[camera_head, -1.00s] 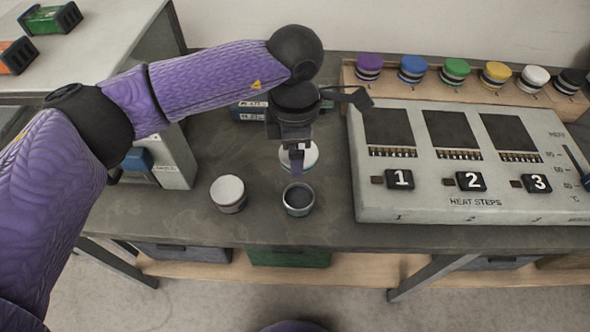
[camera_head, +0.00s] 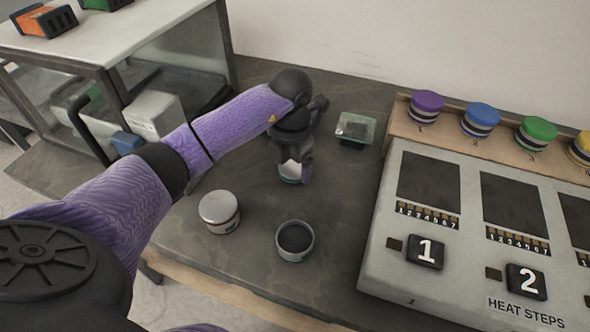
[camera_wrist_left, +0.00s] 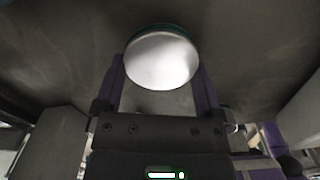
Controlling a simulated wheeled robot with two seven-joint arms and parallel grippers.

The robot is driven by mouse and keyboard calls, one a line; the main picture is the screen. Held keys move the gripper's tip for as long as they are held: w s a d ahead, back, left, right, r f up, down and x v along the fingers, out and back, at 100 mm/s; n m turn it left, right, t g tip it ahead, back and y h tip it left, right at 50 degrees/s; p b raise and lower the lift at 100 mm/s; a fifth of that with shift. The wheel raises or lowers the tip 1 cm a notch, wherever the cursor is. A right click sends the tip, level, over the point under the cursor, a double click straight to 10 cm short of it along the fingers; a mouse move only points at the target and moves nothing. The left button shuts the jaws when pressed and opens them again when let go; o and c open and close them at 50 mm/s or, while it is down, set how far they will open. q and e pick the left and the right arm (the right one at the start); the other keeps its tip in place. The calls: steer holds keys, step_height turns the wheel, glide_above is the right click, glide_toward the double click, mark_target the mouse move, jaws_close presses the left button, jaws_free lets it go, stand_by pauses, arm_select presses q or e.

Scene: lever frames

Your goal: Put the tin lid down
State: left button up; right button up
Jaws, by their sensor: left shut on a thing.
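My left gripper (camera_head: 293,160) is shut on a round white tin lid (camera_head: 290,170), its fingers on either side. In the left wrist view the lid (camera_wrist_left: 161,61) is a pale disc between the fingers, with a thin teal edge behind it. An open tin (camera_head: 295,241) with a dark inside stands nearer. A tin with a pale lid (camera_head: 219,211) stands to its left. My right gripper is not in view.
The heat-step panel (camera_head: 381,280) fills the right, with a rack of coloured-lid tins (camera_head: 398,123) behind it. A small glassy block (camera_head: 354,129) stands right of my gripper. A glass-sided cabinet (camera_head: 190,75) stands left. The dark bench (camera_head: 340,190) is bare between gripper and panel.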

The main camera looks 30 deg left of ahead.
mark_target(293, 167)
arm_select(q)
steer(key=shift+f, duration=0.2)
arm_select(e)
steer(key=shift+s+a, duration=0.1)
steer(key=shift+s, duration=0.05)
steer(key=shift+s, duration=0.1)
arm_select(q)
steer(key=shift+f, duration=0.2)
steer(key=o, duration=0.9)
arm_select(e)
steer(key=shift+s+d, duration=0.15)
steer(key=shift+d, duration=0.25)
arm_select(q)
steer(key=shift+r, duration=0.25)
steer(key=shift+r+p, duration=2.25)
steer(key=shift+r, duration=3.7)
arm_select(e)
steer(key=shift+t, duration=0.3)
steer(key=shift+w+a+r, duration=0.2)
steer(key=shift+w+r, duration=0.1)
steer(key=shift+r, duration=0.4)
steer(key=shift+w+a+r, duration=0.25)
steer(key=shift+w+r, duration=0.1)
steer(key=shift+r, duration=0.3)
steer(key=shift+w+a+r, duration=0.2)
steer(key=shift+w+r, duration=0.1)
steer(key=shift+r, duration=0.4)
